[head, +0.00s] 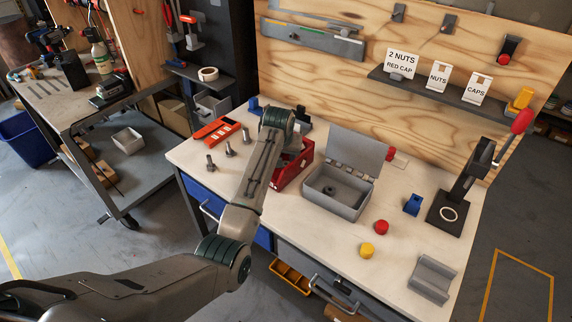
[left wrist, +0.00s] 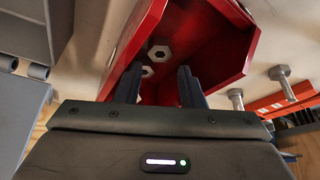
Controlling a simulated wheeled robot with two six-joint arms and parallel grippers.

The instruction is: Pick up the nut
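Steel hex nuts lie in a red bin (head: 285,178); in the left wrist view one nut (left wrist: 159,53) is on the bin floor. A second nut (left wrist: 147,72) is close to the left-hand finger, partly hidden. My left gripper (left wrist: 160,75) is open, with its fingers pointing into the red bin (left wrist: 215,60) and an empty gap between them. In the head view my left arm hides much of the bin and the fingertips. My right gripper is in neither view.
An open grey box (head: 335,205) with a small dark round part inside stands right of the bin. Several bolts (head: 229,150) stand left of it. A red cap (head: 381,227) and yellow cap (head: 367,250) lie in front. A press (head: 460,195) stands at right.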

